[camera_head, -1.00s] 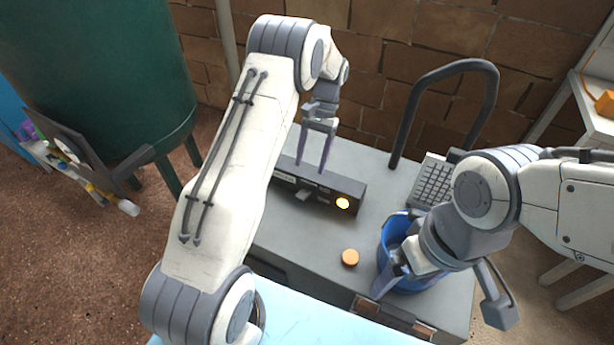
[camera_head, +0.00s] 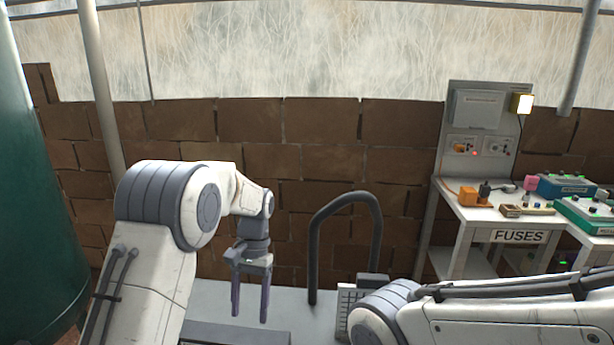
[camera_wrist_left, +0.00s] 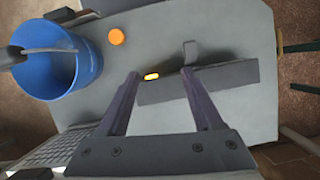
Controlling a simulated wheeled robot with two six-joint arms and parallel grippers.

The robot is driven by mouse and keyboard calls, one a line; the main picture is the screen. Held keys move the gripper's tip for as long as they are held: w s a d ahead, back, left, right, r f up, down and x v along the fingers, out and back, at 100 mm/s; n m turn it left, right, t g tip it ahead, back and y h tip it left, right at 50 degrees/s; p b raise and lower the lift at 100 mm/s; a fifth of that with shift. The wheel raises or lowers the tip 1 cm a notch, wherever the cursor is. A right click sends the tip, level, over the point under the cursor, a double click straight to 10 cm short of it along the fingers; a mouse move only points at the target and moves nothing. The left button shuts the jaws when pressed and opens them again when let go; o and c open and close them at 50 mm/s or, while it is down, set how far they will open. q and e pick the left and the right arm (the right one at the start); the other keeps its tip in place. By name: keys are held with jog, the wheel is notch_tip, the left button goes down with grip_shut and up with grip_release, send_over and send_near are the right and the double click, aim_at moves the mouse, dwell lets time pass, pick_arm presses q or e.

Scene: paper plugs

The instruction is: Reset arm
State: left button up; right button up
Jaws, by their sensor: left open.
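My left gripper (camera_head: 250,300) hangs above the grey machine top (camera_head: 215,295) in the head view, its two fingers pointing down and apart, with nothing between them. In the left wrist view its fingers (camera_wrist_left: 160,100) are spread over the top, near a dark grey bar (camera_wrist_left: 215,80) with a small lever and a lit orange lamp (camera_wrist_left: 152,76). My right arm comes in from the lower right of the head view. Its gripper is below the picture edge there; a grey part over the blue bucket in the wrist view does not show its jaws clearly.
A blue bucket (camera_wrist_left: 60,60) and an orange round cap (camera_wrist_left: 116,37) are on the top. A dark hoop rail (camera_head: 345,205) rises behind it beside a keypad (camera_head: 347,300). A FUSES table (camera_head: 470,222) with electrical boxes stands right. A green tank (camera_head: 35,230) stands left, before a brick wall.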

pick_arm(q)
jog(key=s+d+r+m+t+p, duration=0.2)
jog(key=s+d+r+m, duration=0.1)
jog(key=s+d+r, duration=0.75)
jog(key=s+a+m+t+h+p, duration=0.1)
jog(key=s+m+t+p, duration=0.1)
jog(key=s, duration=1.4)
jog(key=shift+s+h, duration=0.15)
jog(key=shift+h, duration=0.25)
